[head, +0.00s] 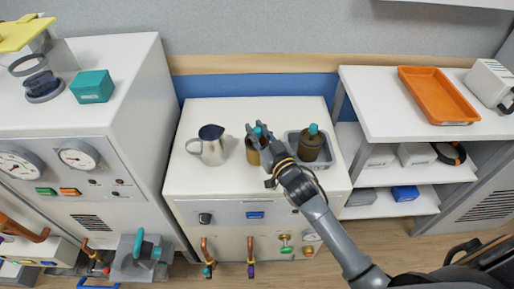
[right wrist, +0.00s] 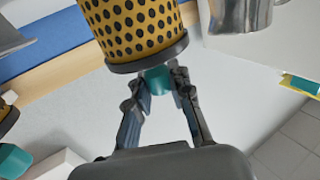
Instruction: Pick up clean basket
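The yellow basket with dark holes (head: 252,153) is at the middle of the white cabinet top, partly hidden by my right gripper. In the right wrist view its yellow perforated side (right wrist: 135,25) and dark rim show, with a teal knob (right wrist: 157,80) at the end towards me. My right gripper (head: 262,133) has its fingers on both sides of that knob and looks shut on it. I cannot tell whether the basket is clear of the cabinet top. A dark brown basket with a teal knob (head: 311,146) stands in a grey tray to the right. My left gripper is not in view.
A metal pitcher (head: 210,148) stands left of the yellow basket. The grey tray (head: 326,157) is close on the right. A machine with gauges (head: 120,130) rises at the left. An orange tray (head: 437,95) lies on the right shelf unit. The cabinet top's front strip is clear.

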